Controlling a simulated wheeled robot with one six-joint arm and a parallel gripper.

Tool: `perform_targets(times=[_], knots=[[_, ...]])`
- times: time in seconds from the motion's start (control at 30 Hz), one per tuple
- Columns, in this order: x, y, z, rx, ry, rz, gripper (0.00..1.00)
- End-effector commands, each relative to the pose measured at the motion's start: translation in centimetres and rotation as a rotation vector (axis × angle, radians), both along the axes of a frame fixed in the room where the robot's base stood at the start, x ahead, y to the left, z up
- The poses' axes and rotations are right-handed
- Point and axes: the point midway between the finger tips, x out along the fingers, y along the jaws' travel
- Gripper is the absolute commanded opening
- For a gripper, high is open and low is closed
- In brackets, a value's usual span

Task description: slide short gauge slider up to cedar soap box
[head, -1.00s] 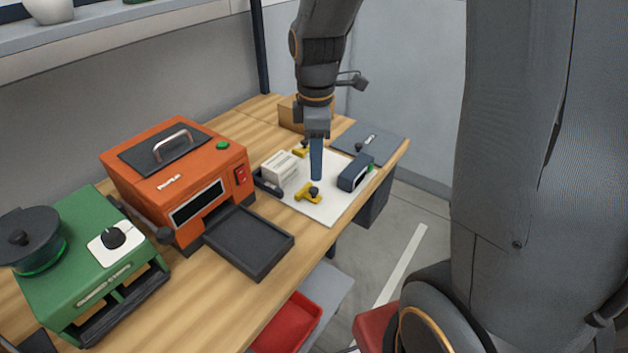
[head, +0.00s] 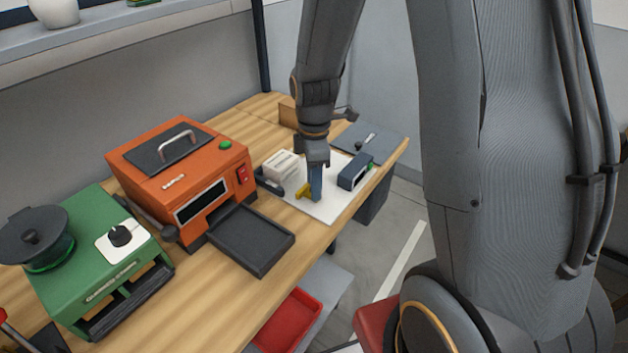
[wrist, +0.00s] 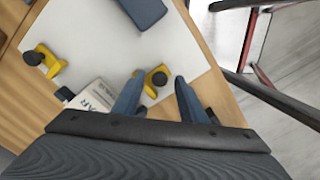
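The cedar soap box (head: 281,166) is a white box with dark lettering, at the left edge of a white board (head: 329,214); it also shows in the wrist view (wrist: 93,97). A yellow gauge slider with a black knob (wrist: 154,80) lies on the board, apart from the box. It is between and just beyond the fingertips of my open gripper (wrist: 160,79). In the head view my gripper (head: 315,192) is low over the board and partly covers this slider (head: 303,190). A second yellow slider (wrist: 46,61) shows in the wrist view. I cannot tell which is shorter.
A dark blue block (head: 355,171) stands on the board's right side. An orange oven-like machine (head: 182,178) and its dark tray (head: 249,239) are to the left. A grey plate (head: 369,142) lies behind right. The table's front edge is close to the board.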

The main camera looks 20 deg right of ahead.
Motion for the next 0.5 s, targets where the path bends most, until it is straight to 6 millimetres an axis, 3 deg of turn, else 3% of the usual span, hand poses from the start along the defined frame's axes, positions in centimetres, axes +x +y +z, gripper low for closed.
perform_targets(times=[0.2, 0.4, 0.5], knots=[[0.00, 0.00, -0.01, 0.000, 0.000, 0.000, 0.37], [0.00, 0.00, 0.00, 0.000, 0.000, 0.000, 0.03], [-0.01, 0.00, 0.00, 0.000, 0.000, 0.000, 0.00]])
